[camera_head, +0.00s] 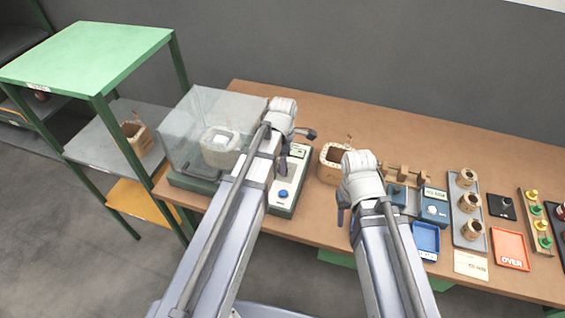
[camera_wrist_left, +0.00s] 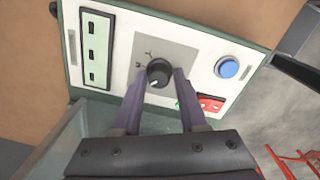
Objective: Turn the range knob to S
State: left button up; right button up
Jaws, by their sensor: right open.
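The range knob (camera_wrist_left: 159,73) is a round black knob on the white panel of a tester box (camera_head: 284,190). Small marks, too small to read, sit above and left of it. A light mark on the knob is toward its lower edge. My left gripper (camera_wrist_left: 160,78) has one finger on each side of the knob; whether they press on it I cannot tell. In the head view my left gripper (camera_head: 296,143) is over the box's far end and hides the knob. My right gripper (camera_head: 343,208) is open and empty, to the right of the box.
The panel also has a blue button (camera_wrist_left: 227,68), a red switch (camera_wrist_left: 210,104) and a display strip (camera_wrist_left: 96,50). A clear-walled enclosure (camera_head: 190,135) stands close left.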

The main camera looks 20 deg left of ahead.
pick_arm(q)
jog(key=shift+o, duration=1.3)
jog(key=shift+r, duration=0.1)
pick_arm(e)
jog(key=shift+r, duration=0.15)
pick_arm(q)
notch_tip(320, 180, up, 8)
jog(key=p, duration=0.8)
jog(key=shift+s, duration=0.1)
jog(key=shift+f, duration=0.2)
pick_arm(e)
notch_tip(320, 180, up, 8)
jog(key=shift+f, duration=0.2)
pick_arm(q)
jog(key=shift+s+d, duration=0.15)
jog(key=shift+d, duration=0.05)
jog(key=s+d+m, duration=0.5)
jog(key=s+m, duration=0.2)
jog(key=m, duration=0.5)
jog(key=s+d+m+y, duration=0.1)
jog(key=s+d+m, duration=0.4)
jog(key=m, duration=0.8)
jog(key=shift+s+d+g, duration=0.25)
jog(key=shift+s+g, duration=0.05)
jog(key=shift+s, duration=0.55)
